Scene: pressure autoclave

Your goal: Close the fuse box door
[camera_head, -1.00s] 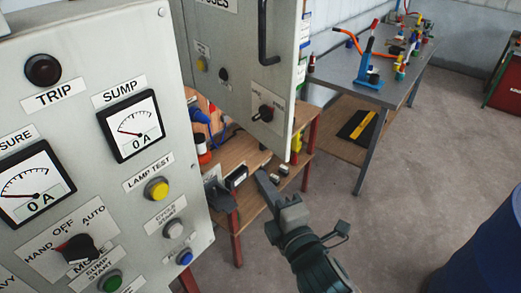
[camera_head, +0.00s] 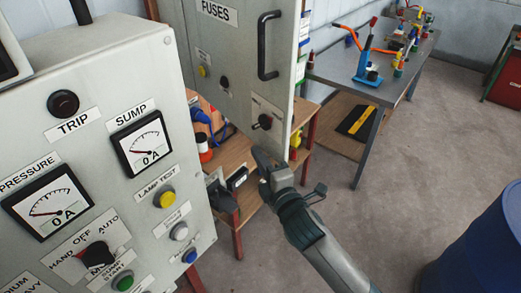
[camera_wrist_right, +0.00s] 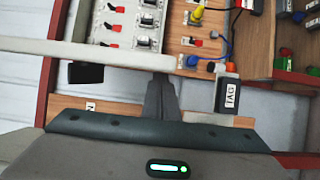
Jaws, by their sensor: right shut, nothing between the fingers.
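The grey fuse box door (camera_head: 232,62), labelled FUSES, stands open beside the control panel in the head view. It has a black bar handle (camera_head: 263,47) and a black knob low down. My right gripper (camera_head: 262,162) is shut and empty, just below the door's lower free corner. In the right wrist view, my gripper (camera_wrist_right: 161,92) reaches up to a pale bar, seemingly the door's edge (camera_wrist_right: 100,51). Whether they touch is not clear. Beyond that edge are rows of switches with red parts. My left gripper is out of view.
The control panel (camera_head: 88,140) with gauges and buttons fills the left. A wooden bench (camera_head: 235,150) stands behind the door, and a grey workbench (camera_head: 350,85) with tools farther right. A blue drum (camera_head: 485,250) is at lower right. Open floor lies between.

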